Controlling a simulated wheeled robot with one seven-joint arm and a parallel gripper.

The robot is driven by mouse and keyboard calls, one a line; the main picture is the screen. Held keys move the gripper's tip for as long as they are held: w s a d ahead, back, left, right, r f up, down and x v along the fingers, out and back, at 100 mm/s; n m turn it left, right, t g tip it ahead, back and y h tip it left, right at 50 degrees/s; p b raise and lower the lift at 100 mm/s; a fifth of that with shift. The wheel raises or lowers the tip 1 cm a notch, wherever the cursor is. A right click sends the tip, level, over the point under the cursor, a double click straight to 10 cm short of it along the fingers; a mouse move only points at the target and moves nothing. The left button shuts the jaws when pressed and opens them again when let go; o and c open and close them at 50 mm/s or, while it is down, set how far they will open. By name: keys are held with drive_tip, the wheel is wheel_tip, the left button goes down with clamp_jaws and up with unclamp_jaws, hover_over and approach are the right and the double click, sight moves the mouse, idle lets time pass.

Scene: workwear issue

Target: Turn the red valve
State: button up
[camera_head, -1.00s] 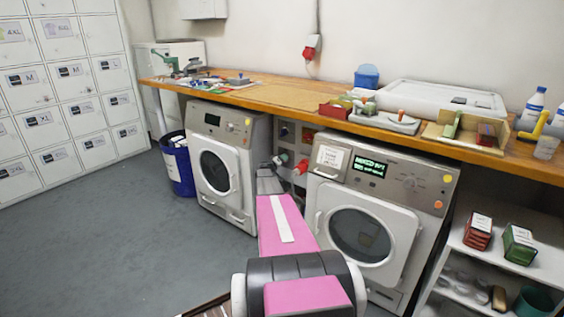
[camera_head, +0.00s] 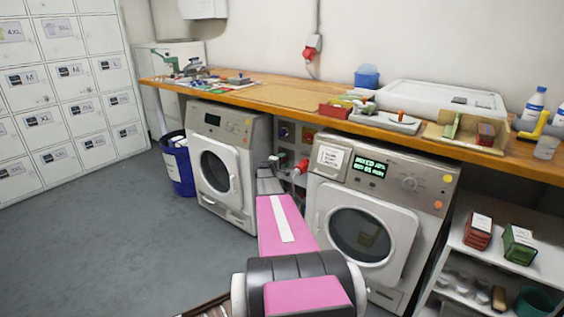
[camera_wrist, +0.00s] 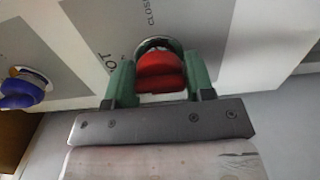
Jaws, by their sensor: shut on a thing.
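The red valve (camera_wrist: 160,72) shows in the wrist view as a rounded red handle on a round fitting, set in a grey and white panel with printed lettering. My gripper (camera_wrist: 160,86) has one green finger on each side of the handle and is shut on it. The fingers cover the handle's sides. In the head view my pink arm reaches into the gap between the two washing machines, and the fingertips on the valve cannot be made out there.
A blue valve (camera_wrist: 22,90) sits left of the red one in the wrist view. The left machine (camera_head: 222,165) and right machine (camera_head: 365,225) flank the gap. A wooden counter (camera_head: 290,96) runs above. A blue bin (camera_head: 178,165) stands at left; open floor lies before it.

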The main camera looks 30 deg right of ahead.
idle(0.4)
drive_tip(key=o, duration=0.9)
drive_tip(key=shift+a, duration=0.1)
drive_tip(key=v, duration=1)
drive_tip(key=shift+s+a+f, duration=0.1)
drive_tip(key=shift+s+a, duration=0.1)
drive_tip(key=shift+a, duration=0.1)
